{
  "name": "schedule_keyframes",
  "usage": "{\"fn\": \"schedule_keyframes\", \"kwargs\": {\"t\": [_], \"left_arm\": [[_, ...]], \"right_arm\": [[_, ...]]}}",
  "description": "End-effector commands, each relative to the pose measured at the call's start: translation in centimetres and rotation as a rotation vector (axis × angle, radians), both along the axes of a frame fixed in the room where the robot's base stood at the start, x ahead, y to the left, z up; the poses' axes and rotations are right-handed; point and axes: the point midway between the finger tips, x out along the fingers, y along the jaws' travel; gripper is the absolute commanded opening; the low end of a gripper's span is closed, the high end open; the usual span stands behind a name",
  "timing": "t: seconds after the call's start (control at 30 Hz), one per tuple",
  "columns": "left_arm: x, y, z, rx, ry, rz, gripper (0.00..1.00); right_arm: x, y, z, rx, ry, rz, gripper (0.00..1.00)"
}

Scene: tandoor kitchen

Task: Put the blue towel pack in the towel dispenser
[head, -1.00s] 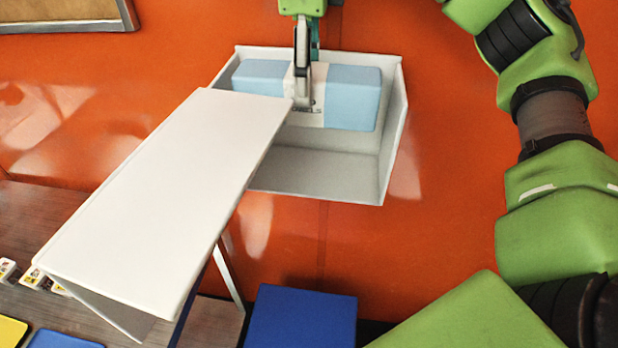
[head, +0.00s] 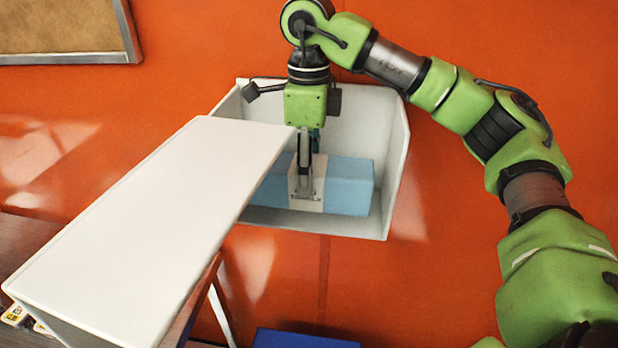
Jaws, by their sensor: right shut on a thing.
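The blue towel pack (head: 348,186) is a light blue block with a white band around its middle. It lies level inside the open white towel dispenser (head: 397,165) on the orange wall, low down near the dispenser's floor. The dispenser's open front cover (head: 150,225) hangs out toward the lower left and hides the pack's left end. My right gripper (head: 306,190) reaches down from above and is shut on the pack at its white band. I cannot tell whether the pack touches the dispenser floor. My left gripper is not in view.
A framed board (head: 65,30) hangs on the wall at the upper left. A blue object (head: 300,339) shows at the bottom edge. Small patterned items (head: 15,315) lie at the lower left, partly behind the cover. The wall right of the dispenser is clear.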

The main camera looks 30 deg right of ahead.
Motion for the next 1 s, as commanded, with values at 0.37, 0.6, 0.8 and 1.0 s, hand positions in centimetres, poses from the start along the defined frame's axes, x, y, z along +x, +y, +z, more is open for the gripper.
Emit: {"fn": "schedule_keyframes", "kwargs": {"t": [0.37,0.6,0.8,1.0], "left_arm": [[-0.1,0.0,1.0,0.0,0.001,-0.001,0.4],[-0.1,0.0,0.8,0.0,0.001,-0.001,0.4],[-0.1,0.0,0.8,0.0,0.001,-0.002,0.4],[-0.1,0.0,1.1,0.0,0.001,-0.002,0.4]], "right_arm": [[0.0,0.0,-2.7,0.001,-0.002,-0.001,0.22],[0.0,0.0,-3.0,0.0,0.0,-0.001,0.68],[0.0,0.0,-3.0,0.0,0.0,-0.001,0.68],[0.0,0.0,-2.6,0.0,0.0,-0.001,0.68]]}}
